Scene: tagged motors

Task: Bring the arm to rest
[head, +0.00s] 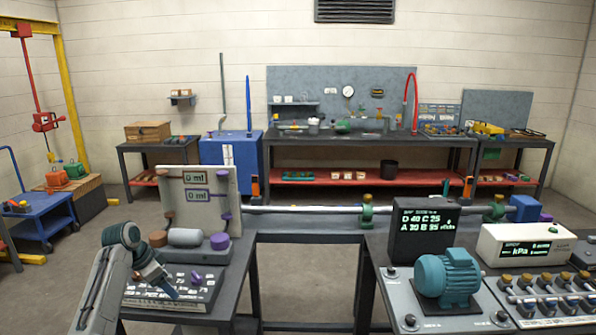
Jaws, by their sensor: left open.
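My left arm comes in at the lower left and bends at a teal-grey joint. Its left gripper (172,291) points down and to the right over the sloped panel with knobs (200,297) on the left bench. The gripper is open and I see nothing held in it. Whether its tips touch the panel I cannot tell. My right gripper is not in view. A teal motor (447,273) stands on a dark plate on the right bench, well apart from the left gripper.
A white upright board with two displays (199,196) stands behind the panel, with a grey cylinder (185,237) before it. A black display box (426,229) and a white kPa meter (527,246) stand on the right. A gap separates the benches, crossed by a metal rod (300,209).

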